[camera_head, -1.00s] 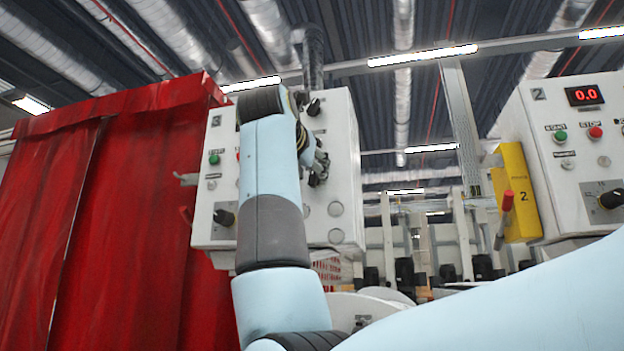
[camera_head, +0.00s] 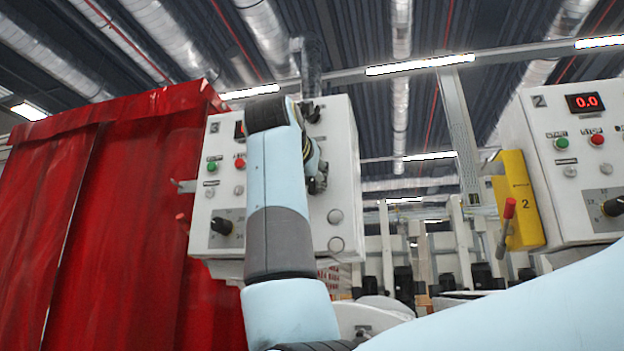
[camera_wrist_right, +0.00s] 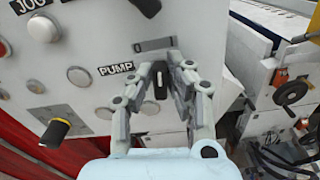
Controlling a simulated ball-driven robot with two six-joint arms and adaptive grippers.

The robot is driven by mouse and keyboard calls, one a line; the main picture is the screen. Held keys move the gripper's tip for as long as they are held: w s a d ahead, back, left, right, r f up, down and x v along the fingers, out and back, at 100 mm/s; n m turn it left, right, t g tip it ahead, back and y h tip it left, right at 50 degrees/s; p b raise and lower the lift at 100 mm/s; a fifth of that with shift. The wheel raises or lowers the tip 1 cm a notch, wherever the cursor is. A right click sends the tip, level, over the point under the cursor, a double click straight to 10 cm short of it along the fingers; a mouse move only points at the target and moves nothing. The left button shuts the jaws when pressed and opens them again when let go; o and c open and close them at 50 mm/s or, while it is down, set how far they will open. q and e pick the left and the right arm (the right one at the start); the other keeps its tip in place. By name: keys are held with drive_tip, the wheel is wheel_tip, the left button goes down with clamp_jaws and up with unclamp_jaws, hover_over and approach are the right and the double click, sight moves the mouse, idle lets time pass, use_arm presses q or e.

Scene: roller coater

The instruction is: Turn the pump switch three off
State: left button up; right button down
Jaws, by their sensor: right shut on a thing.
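The white control panel marked 3 (camera_head: 346,150) stands left of centre in the head view, partly covered by my right arm. My right gripper (camera_head: 317,180) is at the panel's face, mostly behind the arm there. In the right wrist view, my right gripper (camera_wrist_right: 162,84) has its two fingers shut on the pump switch (camera_wrist_right: 160,80), a small dark knob just right of the PUMP label (camera_wrist_right: 115,69). The fingers hide much of the knob, so its exact angle is hard to read. My left gripper is in neither view.
Panel 3 also carries a green button (camera_head: 212,167), a red button (camera_head: 240,163) and a black rotary knob (camera_head: 222,226). A red curtain (camera_head: 110,220) hangs to its left. Panel 2 (camera_head: 570,125) and a yellow box (camera_head: 520,200) stand at the right.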

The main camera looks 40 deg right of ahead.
drive_tip(key=shift+n, duration=0.3)
drive_tip(key=n, duration=0.2)
drive_tip(key=shift+w+a+n+p, duration=0.1)
drive_tip(key=shift+w+n+p, duration=0.05)
drive_tip(key=shift+n+p, duration=0.15)
drive_tip(key=shift+w+f+n+p, duration=0.1)
drive_tip(key=shift+n+p, duration=0.4)
drive_tip(key=shift+n, duration=1.7)
drive_tip(key=c, duration=1.3)
unclamp_jaws()
drive_tip(key=shift+a, duration=0.1)
